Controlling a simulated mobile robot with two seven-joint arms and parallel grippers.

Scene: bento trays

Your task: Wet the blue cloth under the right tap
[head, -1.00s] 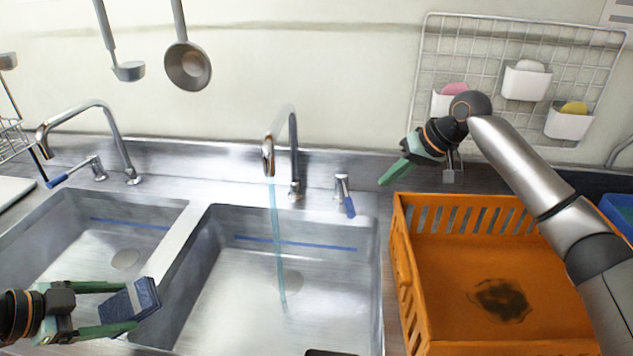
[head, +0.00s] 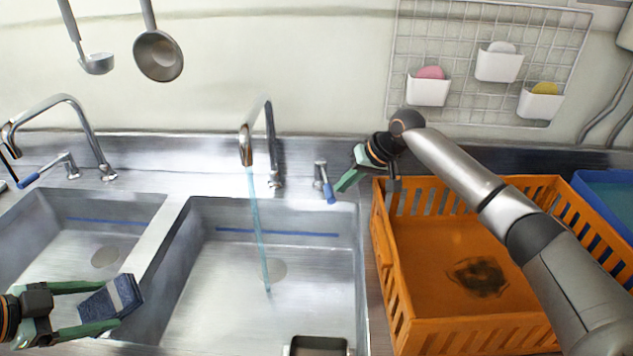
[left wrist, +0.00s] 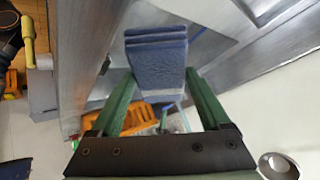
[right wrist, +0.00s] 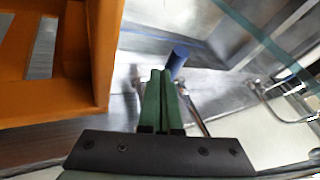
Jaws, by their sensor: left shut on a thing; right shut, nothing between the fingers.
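The blue cloth (head: 112,298), folded with a pale stripe, is held between the green fingers of my left gripper (head: 108,304), over the front of the sinks near the divider. The cloth also shows in the left wrist view (left wrist: 157,62). The right tap (head: 268,140) is running; a thin blue water stream (head: 257,225) falls into the right basin (head: 205,285). The cloth is left of the stream, apart from it. My right gripper (head: 342,186) is shut and empty, just right of the tap's blue-ended lever (head: 328,192); the lever's blue end (right wrist: 178,58) shows beyond its fingertips in the right wrist view.
An orange crate (head: 400,285) stands right of the basin, under my right arm. A blue bin (head: 605,185) is at the far right. The left tap (head: 85,125) stands over the left basin. A dark-topped object (head: 318,346) is at the right basin's front edge.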

